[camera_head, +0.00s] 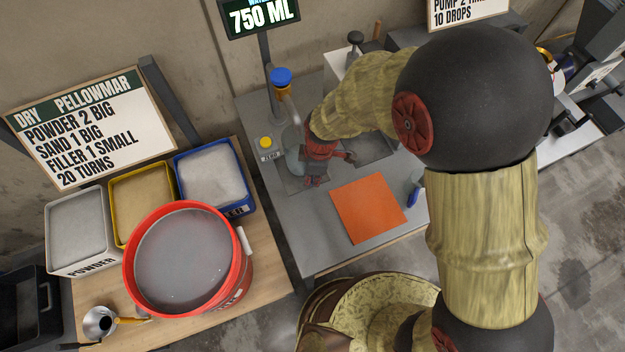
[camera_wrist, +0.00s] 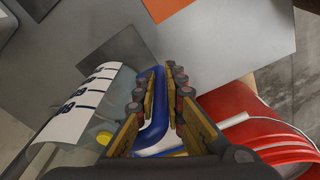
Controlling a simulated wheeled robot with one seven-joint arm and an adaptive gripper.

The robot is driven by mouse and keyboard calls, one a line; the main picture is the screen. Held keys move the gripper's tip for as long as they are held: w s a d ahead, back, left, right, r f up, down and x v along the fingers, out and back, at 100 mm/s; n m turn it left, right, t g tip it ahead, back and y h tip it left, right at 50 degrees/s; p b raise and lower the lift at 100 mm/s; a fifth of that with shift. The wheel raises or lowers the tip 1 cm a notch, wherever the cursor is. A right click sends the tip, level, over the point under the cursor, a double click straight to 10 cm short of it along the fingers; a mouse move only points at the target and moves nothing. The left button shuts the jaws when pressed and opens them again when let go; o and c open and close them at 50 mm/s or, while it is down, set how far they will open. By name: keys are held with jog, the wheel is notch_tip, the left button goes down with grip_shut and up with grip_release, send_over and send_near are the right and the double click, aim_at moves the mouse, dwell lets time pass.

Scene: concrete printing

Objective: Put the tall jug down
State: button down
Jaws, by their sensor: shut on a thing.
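The tall jug (camera_head: 291,157) is clear, with dark measuring marks on a white strip and a blue handle. In the head view it is on the left side of the grey bench, below the tap, partly hidden by my gripper (camera_head: 325,158). In the wrist view the marked jug wall (camera_wrist: 92,92) is at the left, leaning in the picture. My gripper (camera_wrist: 158,95) is shut on the blue handle, which runs between its fingers. The jug's base is hidden, so I cannot tell whether it touches the bench.
An orange mat (camera_head: 369,207) lies on the grey bench (camera_head: 322,250), with a dark square plate (camera_head: 374,149) behind it. A display (camera_head: 262,15) reads 750 ML. A red bucket (camera_head: 240,276) and several powder trays stand on the wooden table (camera_head: 269,275) at the left.

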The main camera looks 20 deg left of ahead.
jog(key=shift+w+a+f, duration=0.1)
jog(key=shift+f, duration=1.7)
jog(key=shift+r, duration=0.1)
jog(key=c, duration=1.9)
grip_release()
